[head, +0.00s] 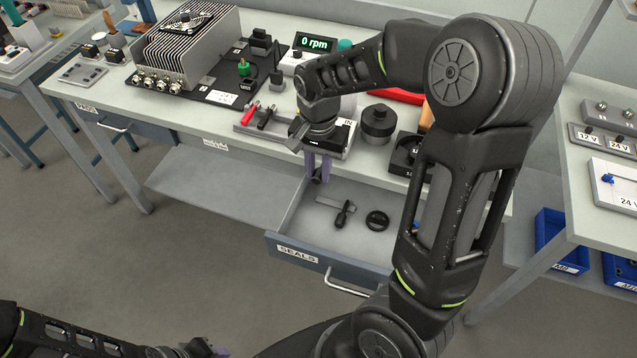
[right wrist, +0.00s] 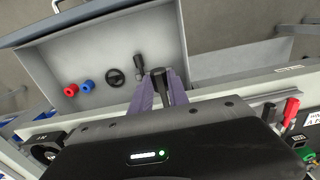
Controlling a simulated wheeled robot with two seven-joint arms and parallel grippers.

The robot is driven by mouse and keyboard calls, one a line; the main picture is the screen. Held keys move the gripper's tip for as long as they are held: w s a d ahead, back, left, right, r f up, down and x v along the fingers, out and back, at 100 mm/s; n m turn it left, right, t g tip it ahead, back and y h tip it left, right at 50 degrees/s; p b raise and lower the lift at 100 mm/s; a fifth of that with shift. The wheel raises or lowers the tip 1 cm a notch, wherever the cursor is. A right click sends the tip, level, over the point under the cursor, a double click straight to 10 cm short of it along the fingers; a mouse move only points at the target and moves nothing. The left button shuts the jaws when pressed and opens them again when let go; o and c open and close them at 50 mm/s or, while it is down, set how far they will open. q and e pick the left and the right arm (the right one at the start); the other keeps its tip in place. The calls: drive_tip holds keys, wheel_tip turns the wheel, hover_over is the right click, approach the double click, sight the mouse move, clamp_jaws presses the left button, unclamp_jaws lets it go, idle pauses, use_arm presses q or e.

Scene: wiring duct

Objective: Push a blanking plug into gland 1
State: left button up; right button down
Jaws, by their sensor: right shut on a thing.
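My right gripper (head: 318,172) points down over the open drawer's back edge, its purple fingers shut on a small dark piece. The piece (right wrist: 157,76) also shows between the fingertips of the right gripper (right wrist: 162,84) in the right wrist view. It looks like a blanking plug, but its shape is partly hidden by the fingers. A finned metal box (head: 190,45) at the back left of the bench carries a row of metal glands (head: 155,82) on its front. Their numbers are not legible. My left gripper (head: 210,348) is at the bottom edge, mostly cut off.
The open drawer (head: 290,232) marked SEALS holds a black-handled tool (head: 344,214) and a black ring (head: 377,220). Red (right wrist: 71,90) and blue (right wrist: 87,87) round pieces lie in it too.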

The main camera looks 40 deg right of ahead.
drive_tip(key=shift+r, duration=0.9)
drive_tip(key=shift+d, duration=0.1)
